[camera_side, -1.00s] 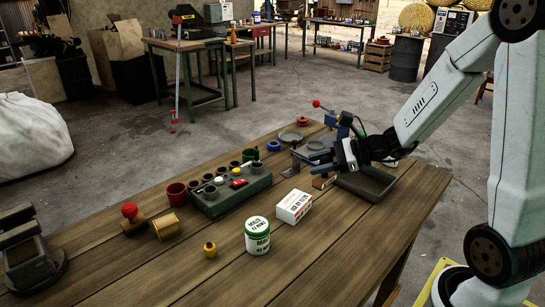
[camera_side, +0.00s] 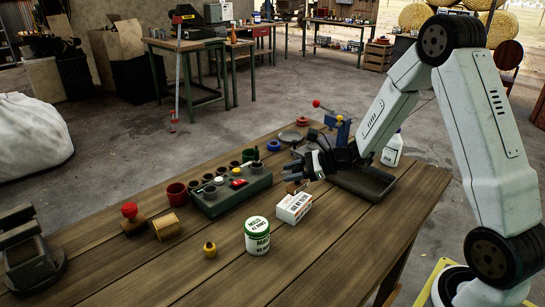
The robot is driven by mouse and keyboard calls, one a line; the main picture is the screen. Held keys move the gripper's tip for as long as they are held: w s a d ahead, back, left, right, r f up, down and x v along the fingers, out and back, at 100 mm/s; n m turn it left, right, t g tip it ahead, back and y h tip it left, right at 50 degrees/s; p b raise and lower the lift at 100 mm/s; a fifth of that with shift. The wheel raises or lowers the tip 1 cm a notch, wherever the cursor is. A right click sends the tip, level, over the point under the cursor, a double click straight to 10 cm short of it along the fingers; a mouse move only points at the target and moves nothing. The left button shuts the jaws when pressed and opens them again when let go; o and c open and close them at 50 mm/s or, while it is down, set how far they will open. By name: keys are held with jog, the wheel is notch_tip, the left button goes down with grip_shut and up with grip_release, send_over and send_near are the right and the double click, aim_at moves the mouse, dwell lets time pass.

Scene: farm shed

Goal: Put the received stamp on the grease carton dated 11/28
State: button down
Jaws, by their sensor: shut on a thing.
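A white carton (camera_side: 293,208) with dark printing lies on the wooden table, right of the white tub; its date is too small to read surely. My gripper (camera_side: 303,172) is above and just behind the carton. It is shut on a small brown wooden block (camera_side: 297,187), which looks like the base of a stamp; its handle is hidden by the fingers. The block is over the carton's back edge, and I cannot tell whether they touch. Another stamp with a red knob (camera_side: 130,210) stands at the table's left.
A white tub with green print (camera_side: 257,236) stands front left of the carton. A green-grey block with several holes (camera_side: 232,194) is left of it. A yellow knob piece (camera_side: 210,249) is at the front. The front right table is clear.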

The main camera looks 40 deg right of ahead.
jog(key=shift+w+f, duration=0.1)
jog(key=shift+f, duration=0.05)
jog(key=shift+w+f, duration=0.25)
jog(key=shift+f, duration=1.55)
jog(key=shift+f, duration=0.15)
jog(key=shift+c, duration=1.6)
grip_release()
jog(key=shift+s+d+r, duration=0.15)
jog(key=shift+d+r, duration=0.05)
jog(key=shift+r, duration=0.05)
jog(key=v, duration=1.1)
jog(key=shift+s+d, duration=0.15)
jog(key=shift+s, duration=0.05)
